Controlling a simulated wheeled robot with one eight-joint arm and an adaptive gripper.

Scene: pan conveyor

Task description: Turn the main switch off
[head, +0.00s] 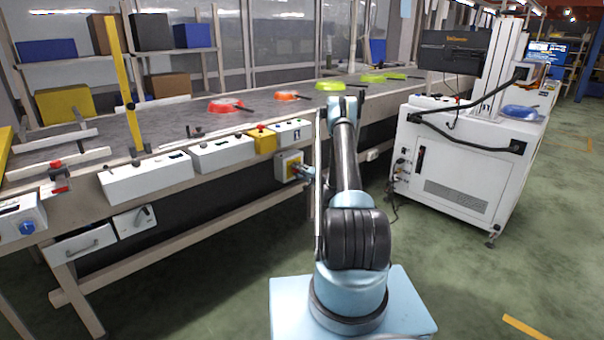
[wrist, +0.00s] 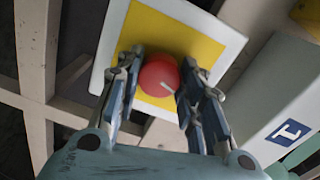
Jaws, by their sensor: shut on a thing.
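The main switch is a round red knob (wrist: 156,74) with a short white mark near its lower right edge. It sits on a yellow plate (wrist: 150,27) on a white box, and in the head view the box (head: 284,170) hangs under the front edge of the bench. My gripper (wrist: 162,78) has one finger on each side of the knob and is shut on it. In the head view my gripper (head: 304,172) is at the box's front, and the knob is hidden there.
A yellow box with a red button (head: 262,138) and white control boxes (head: 222,152) line the bench edge. Several pans, one an orange-red pan (head: 225,106), lie on the conveyor. A white cabinet (head: 455,165) stands at the right. Green floor between is clear.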

